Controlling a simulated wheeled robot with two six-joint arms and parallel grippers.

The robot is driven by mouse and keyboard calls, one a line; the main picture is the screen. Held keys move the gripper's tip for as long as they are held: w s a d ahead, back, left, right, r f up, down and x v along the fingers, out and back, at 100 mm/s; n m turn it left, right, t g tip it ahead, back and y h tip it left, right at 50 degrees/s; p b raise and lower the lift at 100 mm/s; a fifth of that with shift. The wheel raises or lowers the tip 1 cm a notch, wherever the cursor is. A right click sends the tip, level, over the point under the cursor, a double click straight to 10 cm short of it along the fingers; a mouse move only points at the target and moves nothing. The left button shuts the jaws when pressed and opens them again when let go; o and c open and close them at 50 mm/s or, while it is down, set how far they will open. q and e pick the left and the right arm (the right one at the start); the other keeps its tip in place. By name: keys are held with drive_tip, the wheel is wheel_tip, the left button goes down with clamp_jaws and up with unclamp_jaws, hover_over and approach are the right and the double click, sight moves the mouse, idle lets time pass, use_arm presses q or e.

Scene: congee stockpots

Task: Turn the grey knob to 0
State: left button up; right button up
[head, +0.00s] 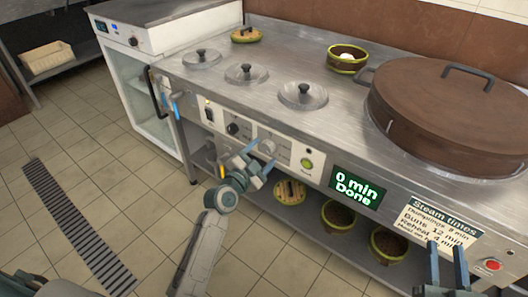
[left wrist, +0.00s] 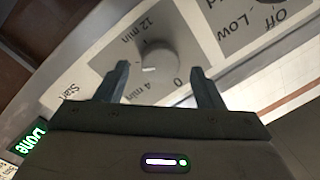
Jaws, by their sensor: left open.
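The grey knob (left wrist: 160,62) is on the steel front panel, with the labels 12 min, 4 min and 0 around it in the left wrist view. A small white mark on the knob points to the left of that picture, away from the 0. In the head view the knob (head: 267,147) is partly covered by my gripper. My left gripper (head: 262,157) is open in front of the knob, and its fingers (left wrist: 160,74) appear on either side of it. I cannot tell whether they touch it. My right gripper (head: 446,248) is open and empty at the lower right.
A green display (head: 356,187) reads "0 min Done". A green button (head: 306,163) sits right of the knob, and a black knob (head: 233,129) left of it. A red button (head: 493,265) is near my right gripper. Bowls (head: 338,214) stand on the shelf below.

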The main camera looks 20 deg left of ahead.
use_arm(q)
drive_tip(key=shift+w+d, duration=0.2)
drive_tip(key=shift+w, duration=0.5)
drive_tip(key=c, duration=1)
